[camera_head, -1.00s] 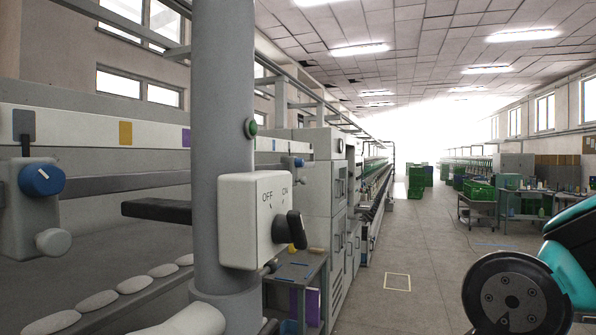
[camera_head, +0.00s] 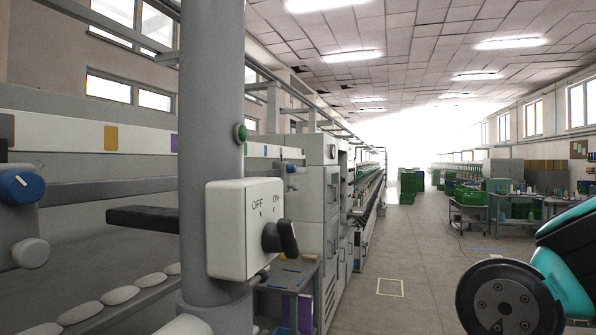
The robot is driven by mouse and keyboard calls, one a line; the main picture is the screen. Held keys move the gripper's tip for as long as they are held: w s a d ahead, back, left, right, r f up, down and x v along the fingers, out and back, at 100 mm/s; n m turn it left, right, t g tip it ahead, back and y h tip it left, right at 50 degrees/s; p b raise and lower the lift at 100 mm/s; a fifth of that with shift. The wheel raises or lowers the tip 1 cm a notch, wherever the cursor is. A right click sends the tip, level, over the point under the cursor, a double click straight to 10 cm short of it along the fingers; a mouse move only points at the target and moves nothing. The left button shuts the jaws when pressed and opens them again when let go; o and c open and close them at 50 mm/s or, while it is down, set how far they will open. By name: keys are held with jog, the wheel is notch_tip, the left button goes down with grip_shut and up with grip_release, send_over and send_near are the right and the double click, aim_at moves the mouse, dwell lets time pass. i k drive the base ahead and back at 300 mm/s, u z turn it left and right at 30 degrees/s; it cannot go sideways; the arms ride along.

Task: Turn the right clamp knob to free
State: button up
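A blue clamp-like knob (camera_head: 20,186) with a white mark sits on a grey block at the far left, cut by the picture edge. A smaller blue knob (camera_head: 292,169) shows farther back, right of the grey post. Its mark is too small to read, and I cannot tell which is the right clamp knob. My teal and black arm (camera_head: 565,285) shows at the lower right, apart from both knobs. My gripper is out of view.
A thick grey post (camera_head: 211,90) stands close in front, with a green button (camera_head: 240,133) on it. A white box (camera_head: 230,250) marked OFF and ON carries a black rotary switch (camera_head: 280,237). The aisle floor (camera_head: 420,250) is open to the right.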

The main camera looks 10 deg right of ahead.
aim_at(292, 169)
jog(key=z, duration=0.45)
jog(key=i, duration=0.75)
jog(key=z, duration=0.45)
jog(key=i, duration=0.75)
jog(key=u, duration=0.2)
